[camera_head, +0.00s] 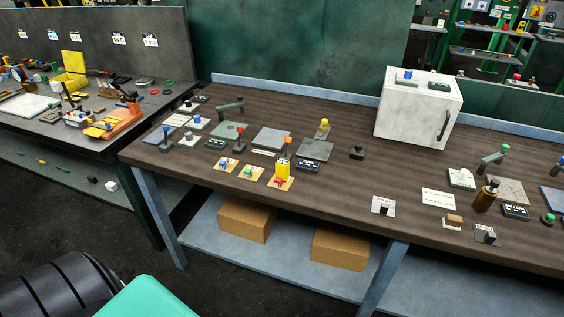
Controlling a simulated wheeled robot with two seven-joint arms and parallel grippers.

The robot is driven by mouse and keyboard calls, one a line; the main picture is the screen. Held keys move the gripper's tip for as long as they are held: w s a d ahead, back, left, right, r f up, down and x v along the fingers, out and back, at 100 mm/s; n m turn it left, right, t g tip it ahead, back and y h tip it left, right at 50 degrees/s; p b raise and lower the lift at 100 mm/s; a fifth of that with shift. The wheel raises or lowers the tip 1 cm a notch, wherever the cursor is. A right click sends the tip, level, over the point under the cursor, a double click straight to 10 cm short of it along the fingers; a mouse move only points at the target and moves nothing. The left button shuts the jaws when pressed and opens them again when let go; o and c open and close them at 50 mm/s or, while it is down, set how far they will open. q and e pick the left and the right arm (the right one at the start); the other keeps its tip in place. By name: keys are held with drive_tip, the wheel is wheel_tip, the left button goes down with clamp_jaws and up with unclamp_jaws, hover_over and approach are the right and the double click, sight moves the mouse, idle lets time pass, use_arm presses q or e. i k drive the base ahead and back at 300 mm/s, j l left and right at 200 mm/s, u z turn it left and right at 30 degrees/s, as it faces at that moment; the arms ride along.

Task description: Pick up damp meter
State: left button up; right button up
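I cannot tell for sure which thing is the damp meter. A small upright yellow block (282,170) stands near the front edge of the brown workbench (345,190), on or just behind an orange card with a red piece. An orange-topped piece (287,142) stands close behind it. A black piece with a yellow knob (323,127) stands farther back. Several small dark label plates lie among these things, their text too small to read. Neither of my grippers shows in this view.
A white cabinet (417,108) stands at the bench's back. A brown bottle (486,196) and small parts stand at the right. Cardboard boxes (340,248) sit on the lower shelf. A cluttered second bench (75,135) is at the left. The bench's middle right is mostly clear.

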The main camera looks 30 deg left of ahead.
sight(282, 167)
drive_tip(key=u, duration=1.3)
